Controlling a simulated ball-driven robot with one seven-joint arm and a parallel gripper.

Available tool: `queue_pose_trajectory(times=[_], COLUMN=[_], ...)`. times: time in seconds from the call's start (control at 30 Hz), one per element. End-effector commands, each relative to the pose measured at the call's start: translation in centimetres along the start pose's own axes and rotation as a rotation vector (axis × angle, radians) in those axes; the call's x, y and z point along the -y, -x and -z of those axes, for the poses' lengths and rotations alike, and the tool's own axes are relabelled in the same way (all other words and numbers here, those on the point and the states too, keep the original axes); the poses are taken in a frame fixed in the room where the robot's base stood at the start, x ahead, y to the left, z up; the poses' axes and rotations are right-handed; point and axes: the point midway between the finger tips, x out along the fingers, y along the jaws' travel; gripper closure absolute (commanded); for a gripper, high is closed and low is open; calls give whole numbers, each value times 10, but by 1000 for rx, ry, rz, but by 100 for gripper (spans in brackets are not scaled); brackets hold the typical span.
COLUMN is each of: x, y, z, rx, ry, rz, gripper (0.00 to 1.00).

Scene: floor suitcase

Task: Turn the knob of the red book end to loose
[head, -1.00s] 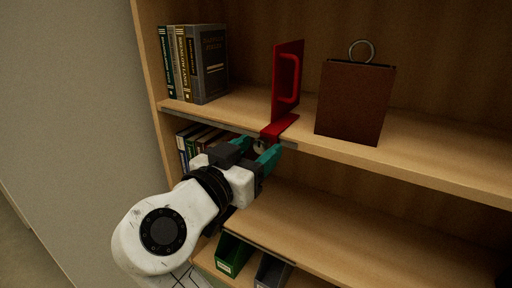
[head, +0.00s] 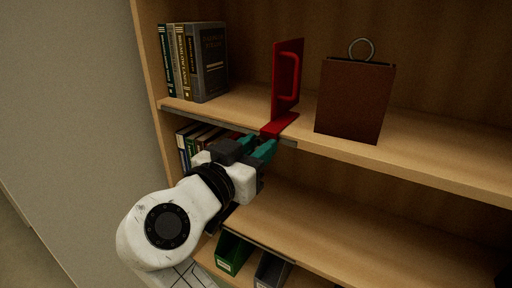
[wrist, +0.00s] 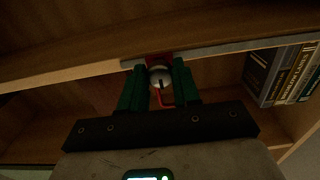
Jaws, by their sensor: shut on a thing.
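The red book end (head: 287,80) stands upright on the upper shelf, its foot at the shelf's front edge. In the wrist view its knob (wrist: 160,77) is a pale round piece with a dark mark, below the shelf edge, with a red part (wrist: 166,97) beside it. My gripper (head: 261,147) is at the shelf edge under the book end. In the wrist view its green fingers (wrist: 160,84) stand on both sides of the knob, shut on it. In the head view the fingers hide the knob.
Several books (head: 196,62) stand at the left of the upper shelf. A brown box-like object with a ring (head: 354,102) stands right of the book end. More books (head: 196,140) are on the shelf below. Green (head: 233,253) and grey (head: 272,271) bins sit lower down.

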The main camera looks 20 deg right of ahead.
Motion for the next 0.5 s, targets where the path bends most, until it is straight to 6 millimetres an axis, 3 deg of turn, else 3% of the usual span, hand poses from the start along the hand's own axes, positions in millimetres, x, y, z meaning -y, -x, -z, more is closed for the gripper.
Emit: queue_pose_trajectory(times=[0.27, 0.5], x=[0, 0], y=[0, 0], z=[1, 3], rx=[-1, -1], ry=[47, 194], rz=[0, -1], gripper=[99, 99])
